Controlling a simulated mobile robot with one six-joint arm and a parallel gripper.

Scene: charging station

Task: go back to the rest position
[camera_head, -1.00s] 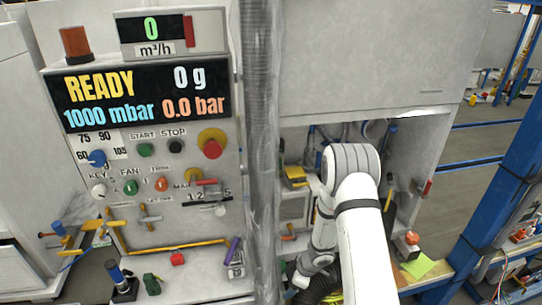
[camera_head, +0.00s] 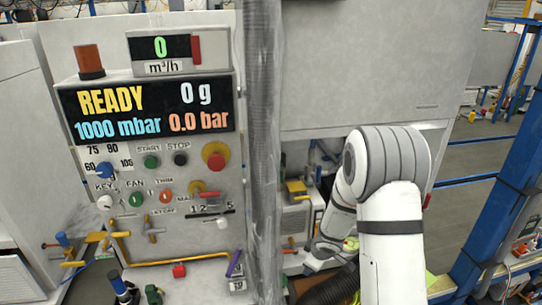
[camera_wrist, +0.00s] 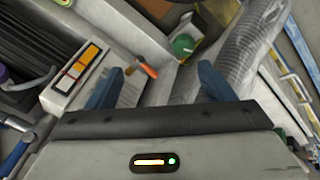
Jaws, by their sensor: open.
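My gripper (camera_wrist: 158,88) shows in the wrist view with its two blue fingers spread wide apart. It is open, with nothing held between the fingers. An orange-handled item (camera_wrist: 147,70) shows beyond the gap, apart from the fingers.
The control panel (camera_head: 195,160) with READY display (camera_head: 145,110) stands at the left. A grey ribbed hose (camera_head: 263,150) hangs beside it. A blue post (camera_head: 510,190) stands at the right. In the wrist view a green knob (camera_wrist: 183,45) and a transparent hose (camera_wrist: 240,60) lie close by.

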